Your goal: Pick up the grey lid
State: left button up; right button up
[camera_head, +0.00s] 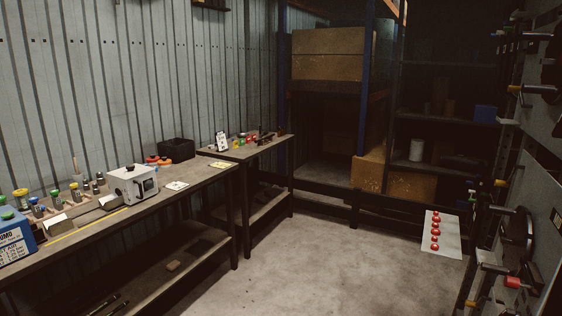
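I cannot make out a grey lid for certain in the head view. A white box-shaped machine (133,184) with a dark round opening stands on the long workbench (205,185) at the left. Several small bottles and fittings with coloured caps stand left of it, too small to tell apart; one has a green cap (55,193). A few small dark grey pieces (98,180) stand just behind the machine's left side. Neither of my grippers shows in this view.
A black bin (176,150) stands at the bench's back. A second bench (262,147) holds small items. Shelving with brown boxes (327,67) fills the back. A pale board with several red knobs (443,232) is at the right, near a tool-hung panel. The middle floor (300,265) is clear.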

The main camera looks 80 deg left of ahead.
aim_at(131, 171)
jog(key=u, duration=3.55)
jog(key=i+l, duration=0.5)
jog(key=i, duration=0.25)
jog(key=i+l, duration=0.5)
jog(key=i, duration=0.25)
jog(key=i+l+u, duration=0.1)
jog(key=i+l, duration=0.4)
jog(key=i, duration=0.25)
jog(key=i+l, duration=0.6)
jog(key=i, duration=0.1)
